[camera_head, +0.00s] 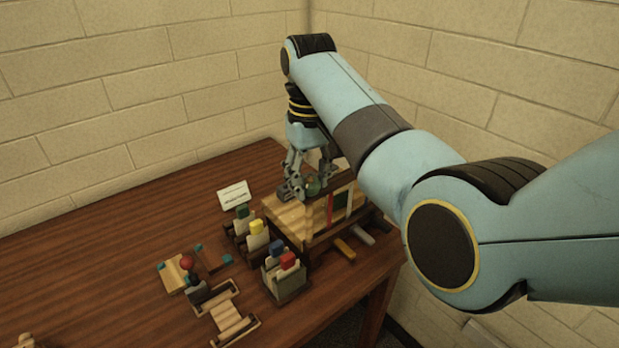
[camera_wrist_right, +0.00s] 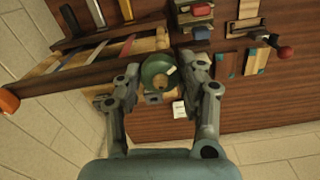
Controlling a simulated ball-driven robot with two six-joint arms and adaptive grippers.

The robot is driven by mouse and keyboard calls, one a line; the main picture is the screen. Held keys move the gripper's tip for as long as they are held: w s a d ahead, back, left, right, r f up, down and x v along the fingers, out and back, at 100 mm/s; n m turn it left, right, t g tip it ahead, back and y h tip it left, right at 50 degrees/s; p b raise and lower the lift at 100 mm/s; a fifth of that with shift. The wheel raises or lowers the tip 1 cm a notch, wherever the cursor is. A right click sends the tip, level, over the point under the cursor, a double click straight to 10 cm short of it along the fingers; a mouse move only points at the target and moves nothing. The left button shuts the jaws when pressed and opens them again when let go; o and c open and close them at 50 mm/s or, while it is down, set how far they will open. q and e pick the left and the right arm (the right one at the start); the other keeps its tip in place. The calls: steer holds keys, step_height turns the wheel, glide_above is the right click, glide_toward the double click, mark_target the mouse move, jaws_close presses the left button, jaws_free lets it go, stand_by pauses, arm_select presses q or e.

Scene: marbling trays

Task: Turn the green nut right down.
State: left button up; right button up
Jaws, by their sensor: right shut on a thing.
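The green nut (camera_wrist_right: 157,72) sits between the two fingers of my right gripper (camera_wrist_right: 160,82) in the right wrist view. The fingers are shut on it, one on each side. In the head view the green nut (camera_head: 313,186) shows only in part behind the fingers of my right gripper (camera_head: 303,190). It is on the top of a wooden block stand (camera_head: 292,218). How far down the nut sits on any thread cannot be seen. My left gripper is not in view.
A rack with green-topped and yellow-topped pieces (camera_head: 257,228) stands left of the stand. A box with blue-topped and red-topped pieces (camera_head: 286,277) is in front. A red-knobbed fixture (camera_head: 186,263) and a small white card (camera_head: 234,195) lie further left.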

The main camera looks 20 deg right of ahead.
steer(key=n, duration=0.5)
steer(key=shift+w+r+n, duration=0.1)
steer(key=shift+r+n, duration=0.05)
steer(key=shift+n, duration=0.15)
steer(key=n, duration=0.5)
stand_by(0.4)
steer(key=o, duration=1.2)
step_height(320, 180, up, 7)
steer(key=shift+r, duration=0.2)
steer(key=shift+f, duration=0.1)
